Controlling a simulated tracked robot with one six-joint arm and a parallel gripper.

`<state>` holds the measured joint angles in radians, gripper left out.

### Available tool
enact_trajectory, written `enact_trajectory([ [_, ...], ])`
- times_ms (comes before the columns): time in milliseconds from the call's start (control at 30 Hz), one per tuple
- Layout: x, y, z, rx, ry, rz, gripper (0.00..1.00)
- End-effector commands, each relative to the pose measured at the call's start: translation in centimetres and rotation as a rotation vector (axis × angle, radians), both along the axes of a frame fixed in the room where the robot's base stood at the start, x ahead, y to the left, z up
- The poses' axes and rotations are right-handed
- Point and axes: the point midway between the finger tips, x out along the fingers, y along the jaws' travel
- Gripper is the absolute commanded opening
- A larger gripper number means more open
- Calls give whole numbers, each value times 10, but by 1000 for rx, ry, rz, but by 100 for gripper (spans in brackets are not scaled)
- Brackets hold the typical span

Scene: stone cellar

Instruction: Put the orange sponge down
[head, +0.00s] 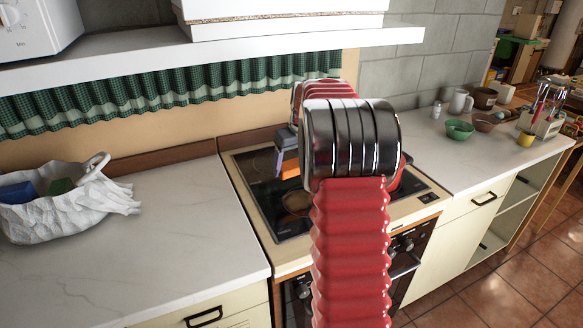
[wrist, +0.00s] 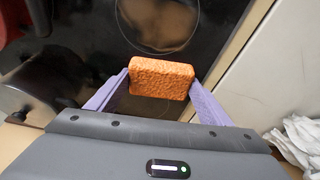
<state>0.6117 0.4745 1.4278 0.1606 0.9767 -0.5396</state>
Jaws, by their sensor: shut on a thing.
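The orange sponge (wrist: 162,77) is a rough-textured block between the two purple fingers of my gripper (wrist: 160,84) in the wrist view. My gripper is shut on it, with one finger at each short end. The sponge is over the black glass cooktop (wrist: 205,60), near a marked cooking ring. I cannot tell how high it is above the glass. In the head view my gripper (head: 283,160) is partly hidden by my arm, and a bit of the sponge (head: 290,169) shows beside it over the cooktop (head: 262,222).
A white bag (head: 75,212) with things in it lies on the clear left counter (head: 170,225). A shelf (head: 200,47) overhangs the back. The right counter (head: 430,160) holds a green bowl (head: 459,130), mugs and other items. Something red stands on the cooktop behind my arm.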

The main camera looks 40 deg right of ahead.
Motion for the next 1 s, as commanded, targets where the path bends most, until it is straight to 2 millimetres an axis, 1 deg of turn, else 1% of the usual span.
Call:
enact_trajectory([
  [267, 1, 3, 0, 0, 0, 2, 49],
  [367, 4, 14, -1, 0, 1, 6, 49],
  [467, 10, 37, -3, 1, 4, 15, 49],
  [567, 17, 70, -7, 0, 6, 28, 49],
  [600, 20, 85, -8, -1, 8, 33, 49],
  [667, 23, 109, -11, -1, 9, 41, 49],
  [700, 24, 126, -12, -1, 9, 48, 49],
  [767, 26, 150, -15, -1, 10, 57, 49],
  [800, 26, 166, -17, -2, 11, 64, 49],
  [867, 25, 190, -20, -2, 11, 71, 49],
  [900, 24, 206, -22, -3, 12, 78, 49],
  [967, 22, 229, -25, -3, 11, 87, 49],
  [1000, 20, 244, -27, -3, 10, 94, 49],
])
